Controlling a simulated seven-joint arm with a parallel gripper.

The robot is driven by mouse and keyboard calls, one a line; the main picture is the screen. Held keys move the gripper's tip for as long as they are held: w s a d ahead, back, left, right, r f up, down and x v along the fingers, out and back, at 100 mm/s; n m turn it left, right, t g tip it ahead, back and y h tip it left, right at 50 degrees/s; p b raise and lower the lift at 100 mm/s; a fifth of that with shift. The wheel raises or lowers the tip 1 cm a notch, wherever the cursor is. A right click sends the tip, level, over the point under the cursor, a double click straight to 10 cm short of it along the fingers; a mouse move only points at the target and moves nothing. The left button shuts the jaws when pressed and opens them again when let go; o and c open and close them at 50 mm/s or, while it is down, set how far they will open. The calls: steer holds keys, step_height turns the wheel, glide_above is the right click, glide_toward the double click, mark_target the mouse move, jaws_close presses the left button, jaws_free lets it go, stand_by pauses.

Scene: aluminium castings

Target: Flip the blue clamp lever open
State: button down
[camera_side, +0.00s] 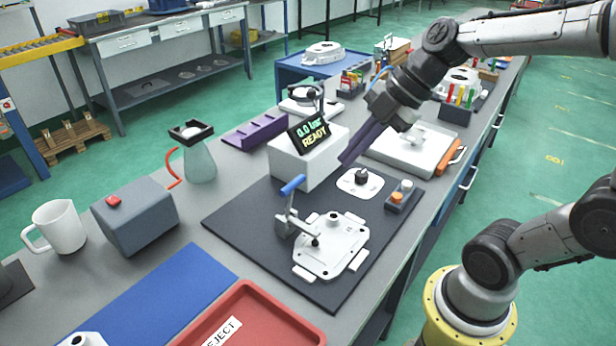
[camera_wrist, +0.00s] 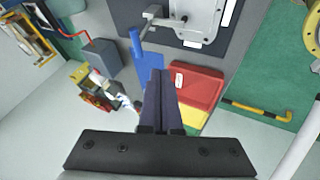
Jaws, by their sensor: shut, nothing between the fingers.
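The blue clamp lever (camera_side: 292,185) slants up from a grey metal clamp (camera_side: 288,221) beside a white casting (camera_side: 335,243) on the dark mat (camera_side: 240,219). The lever's blue handle also shows in the wrist view (camera_wrist: 137,46), with the clamp and casting beyond it. My gripper (camera_side: 347,160) is shut and empty.
A white box with a READY display (camera_side: 305,158) stands behind the clamp. A red REJECT tray (camera_side: 262,300) and blue mat (camera_side: 160,300) lie in front.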

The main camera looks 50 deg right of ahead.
mark_target(305, 175)
steer(key=w+a+f, duration=0.3)
steer(key=w+f, duration=0.4)
steer(key=shift+w+f, duration=0.2)
steer(key=shift+f, duration=0.05)
steer(key=shift+w, duration=0.1)
steer(key=shift+w+r+g, duration=0.15)
steer(key=shift+w+g, duration=0.15)
